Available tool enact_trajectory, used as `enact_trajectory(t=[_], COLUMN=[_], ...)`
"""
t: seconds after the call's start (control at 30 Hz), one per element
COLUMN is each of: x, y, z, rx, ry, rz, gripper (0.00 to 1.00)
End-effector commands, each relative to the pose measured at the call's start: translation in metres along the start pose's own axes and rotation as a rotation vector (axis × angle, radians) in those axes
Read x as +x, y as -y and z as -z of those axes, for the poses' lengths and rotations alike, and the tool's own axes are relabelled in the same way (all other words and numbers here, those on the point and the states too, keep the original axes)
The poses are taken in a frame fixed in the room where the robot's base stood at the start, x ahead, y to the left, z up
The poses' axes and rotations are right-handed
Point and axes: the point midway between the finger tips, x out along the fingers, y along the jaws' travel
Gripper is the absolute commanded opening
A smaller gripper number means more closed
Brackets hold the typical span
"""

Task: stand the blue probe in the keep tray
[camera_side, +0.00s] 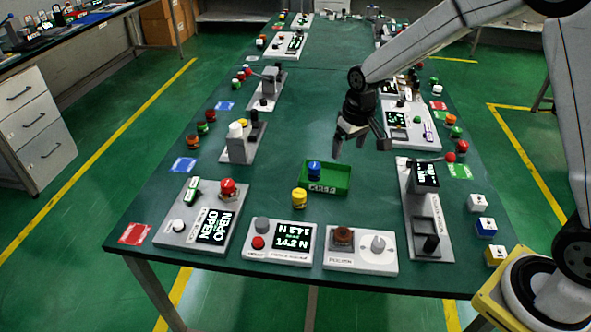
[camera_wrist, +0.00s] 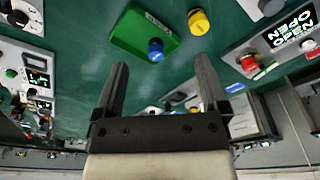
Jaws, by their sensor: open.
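The blue probe (camera_side: 314,170) is a short blue cylinder. It stands upright in the left part of the green keep tray (camera_side: 341,187), apart from my gripper. My gripper (camera_side: 360,147) is open and empty, above the table behind and to the right of the tray. In the wrist view the blue probe (camera_wrist: 155,50) and the tray (camera_wrist: 130,27) show beyond the open fingers of my gripper (camera_wrist: 162,72). Nothing is between the fingers. The lower part of the probe is partly hidden by the tray's wall in the side view.
A yellow cylinder (camera_side: 299,198) stands just outside the tray's front left corner; it also shows in the wrist view (camera_wrist: 198,22). Panels with displays and knobs (camera_side: 279,243) line the front and both sides. The table's middle behind the tray is clear.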

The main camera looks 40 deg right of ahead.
Motion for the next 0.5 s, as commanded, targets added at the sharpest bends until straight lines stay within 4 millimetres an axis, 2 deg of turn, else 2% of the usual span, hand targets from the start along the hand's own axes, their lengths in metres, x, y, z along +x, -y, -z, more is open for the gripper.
enact_trajectory(t=[0.2,0.5], x=[-0.015,-0.025], y=[0.005,0.008], z=[-0.055,-0.134], rx=[-0.015,-0.031], ry=[-0.035,-0.077], rz=[0.002,0.005], gripper=[0.93,0.93])
